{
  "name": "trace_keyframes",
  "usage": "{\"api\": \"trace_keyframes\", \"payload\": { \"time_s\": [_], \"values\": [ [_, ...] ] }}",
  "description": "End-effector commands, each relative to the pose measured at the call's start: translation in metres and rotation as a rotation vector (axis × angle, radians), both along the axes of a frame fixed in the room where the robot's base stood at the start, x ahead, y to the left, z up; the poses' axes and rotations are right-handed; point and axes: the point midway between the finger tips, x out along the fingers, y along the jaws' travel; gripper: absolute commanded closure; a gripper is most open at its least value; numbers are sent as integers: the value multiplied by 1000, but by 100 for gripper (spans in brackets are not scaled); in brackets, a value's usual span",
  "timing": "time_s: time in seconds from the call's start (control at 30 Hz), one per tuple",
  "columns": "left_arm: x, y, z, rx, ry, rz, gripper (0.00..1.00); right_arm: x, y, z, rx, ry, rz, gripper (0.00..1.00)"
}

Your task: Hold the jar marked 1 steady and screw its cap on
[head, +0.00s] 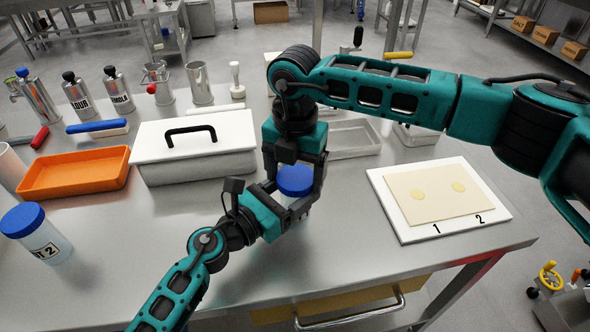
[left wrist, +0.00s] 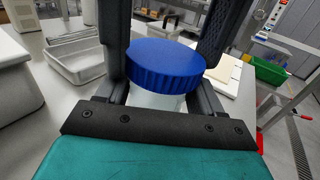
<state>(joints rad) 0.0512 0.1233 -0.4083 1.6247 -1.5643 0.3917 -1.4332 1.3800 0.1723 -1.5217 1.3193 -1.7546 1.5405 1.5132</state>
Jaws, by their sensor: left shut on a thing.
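The held jar (left wrist: 155,101) has a pale body and a blue cap (head: 295,180) on its top. Its label is hidden. My left gripper (head: 285,208) reaches in from the lower left and is shut on the jar body, below the cap. In the left wrist view the cap (left wrist: 166,66) sits level on the jar; whether it is threaded cannot be seen. My right gripper (head: 296,168) points down from above, with one dark finger on each side of the cap. Whether those fingers press on the cap is unclear.
Another blue-capped jar, marked 2 (head: 45,245), stands at the left. An orange tray (head: 75,185) and a white lidded box (head: 195,160) lie behind. A white board (head: 415,232) with a pasta sheet lies at the right. The front middle of the table (head: 330,270) is clear.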

Motion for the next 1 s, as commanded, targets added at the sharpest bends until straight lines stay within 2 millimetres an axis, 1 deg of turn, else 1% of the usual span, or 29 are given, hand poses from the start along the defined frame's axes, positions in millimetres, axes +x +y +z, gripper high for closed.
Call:
{"api": "trace_keyframes", "payload": {
  "time_s": [0.03, 0.13, 0.17, 0.43, 0.57, 0.7, 0.8, 1.0],
  "values": [
    [0, 0, 0, 0, 0, 0, 100, 0, 0, 0, 0, 0, 0, 11],
    [0, 0, 0, 0, 0, 0, 100, 0, 0, 0, 0, 0, 0, 2],
    [0, 0, 0, 0, 0, 0, 100, 0, 0, 0, 0, 0, -1, 1],
    [0, 0, 0, 0, 0, 0, 100, 0, 0, 3, 1, -1, -1, 1],
    [0, 0, 0, 0, 0, 0, 100, 1, 0, 15, 2, -3, -1, 1],
    [0, 0, 0, 0, 0, 0, 100, 1, 0, 35, 2, -4, 0, 1],
    [0, 0, 0, 0, 0, 0, 100, 1, 0, 44, 0, -2, -1, 1],
    [0, 0, 0, -1, -1, 0, 100, 0, 0, 45, 0, -1, -1, 1]
  ]
}}
